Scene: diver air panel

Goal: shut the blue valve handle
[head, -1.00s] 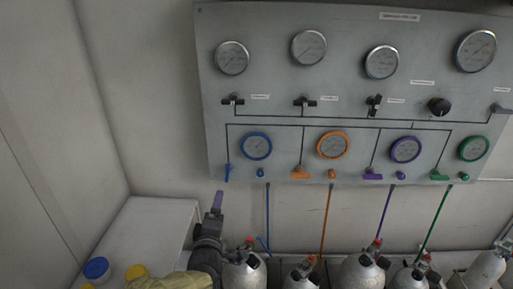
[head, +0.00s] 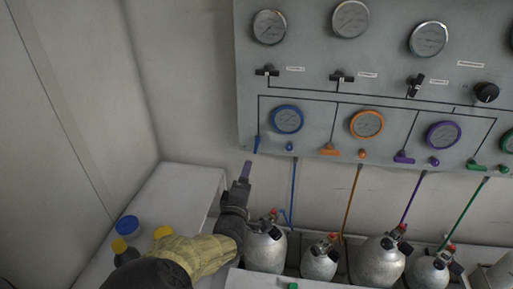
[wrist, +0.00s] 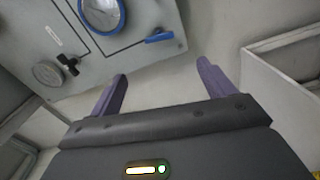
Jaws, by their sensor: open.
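The blue valve handle (head: 257,144) is at the lower left of the grey panel, left of and below the blue-rimmed gauge (head: 287,120). It stands nearly upright in the head view, while the orange handle (head: 329,150) lies sideways. In the wrist view the blue handle (wrist: 160,38) shows ahead of the fingers, near the panel's edge. My gripper (head: 246,170) is just below and left of the handle in the head view, apart from it. In the wrist view my gripper (wrist: 161,70) has its two purple fingers spread with nothing between them.
A blue knob (head: 289,147) is right of the handle. Purple (head: 404,157) and green handles are further right. Grey cylinders (head: 265,247) with hoses stand below the panel. A white bench (head: 178,200) with capped bottles (head: 127,226) is at the left. The wall left of the panel is bare.

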